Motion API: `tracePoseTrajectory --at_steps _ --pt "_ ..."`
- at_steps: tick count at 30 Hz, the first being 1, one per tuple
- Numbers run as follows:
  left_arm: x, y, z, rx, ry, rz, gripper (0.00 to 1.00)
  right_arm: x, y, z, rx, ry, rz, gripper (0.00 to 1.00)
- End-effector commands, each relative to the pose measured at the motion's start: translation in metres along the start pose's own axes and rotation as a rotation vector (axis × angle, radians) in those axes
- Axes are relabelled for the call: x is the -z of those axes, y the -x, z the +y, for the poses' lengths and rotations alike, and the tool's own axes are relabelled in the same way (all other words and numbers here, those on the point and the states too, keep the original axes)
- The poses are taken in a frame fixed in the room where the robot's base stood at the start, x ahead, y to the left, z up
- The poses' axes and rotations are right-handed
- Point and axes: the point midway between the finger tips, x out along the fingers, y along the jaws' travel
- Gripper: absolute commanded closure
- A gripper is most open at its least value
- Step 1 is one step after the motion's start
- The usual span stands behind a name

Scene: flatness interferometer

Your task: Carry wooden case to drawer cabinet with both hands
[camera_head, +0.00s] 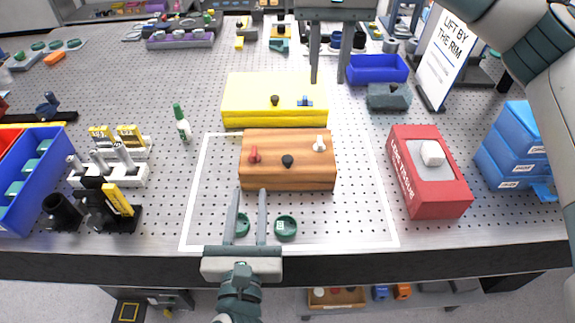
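The wooden case (287,178) is a brown box lying on the perforated table inside a white outline, with small red, black and white pieces on its top. My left gripper (250,191) is in front of the case's left front edge, fingers apart and nothing seen between them at the tips; I cannot tell whether they touch the case. My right gripper (329,82) is beyond the case and the yellow box, fingers apart and empty, pointing toward me. A blue stacked-drawer unit (515,150) at the right edge may be the drawer cabinet; my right arm covers part of it.
A yellow box (262,92) sits directly behind the case. Green round pieces (286,228) lie near my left gripper. A sign (447,60) and a blue tray (377,69) stand behind right.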

Motion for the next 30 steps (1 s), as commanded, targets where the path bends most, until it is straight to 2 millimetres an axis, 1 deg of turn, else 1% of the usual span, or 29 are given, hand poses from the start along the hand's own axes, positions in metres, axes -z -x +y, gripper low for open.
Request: tracePoseTrajectory --at_steps 11,17,23,30 --pt "0.0 0.0 0.0 0.0 0.0 0.0 0.7 0.0 0.0 0.0 0.0 0.0 0.0 0.7" --pt "0.0 -0.008 0.0 -0.001 -0.001 -0.001 0.7 0.0 -0.008 0.0 0.0 0.0 -0.001 0.7" --pt "-0.001 -0.029 0.0 -0.001 0.0 -0.003 0.7 0.0 -0.028 0.0 -0.001 0.0 -0.001 0.7" --pt "-0.001 -0.066 0.0 -0.001 -0.001 -0.002 0.7 0.0 -0.066 0.001 -0.001 0.0 -0.002 0.7"
